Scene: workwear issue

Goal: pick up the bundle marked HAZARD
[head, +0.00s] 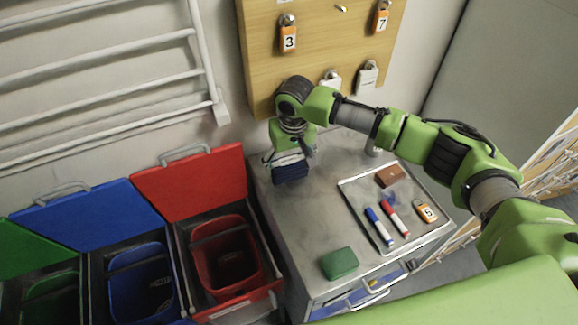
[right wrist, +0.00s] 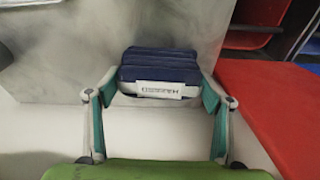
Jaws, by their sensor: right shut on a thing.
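The bundle marked HAZARD (right wrist: 158,72) is a dark blue folded stack with a white label, which reads upside down in the right wrist view. It also shows in the head view as a dark blue bundle (head: 290,170) near the back left of the grey cabinet top. My right gripper (right wrist: 158,92) is shut on it, with one finger at each side. In the head view my right gripper (head: 288,155) comes down from above and partly hides the bundle. I cannot tell whether the bundle touches the cabinet top. My left gripper is not in view.
A green pouch (head: 340,263) lies at the front. A red bin (head: 225,250) stands left; a board with padlocks (head: 300,60) hangs behind.

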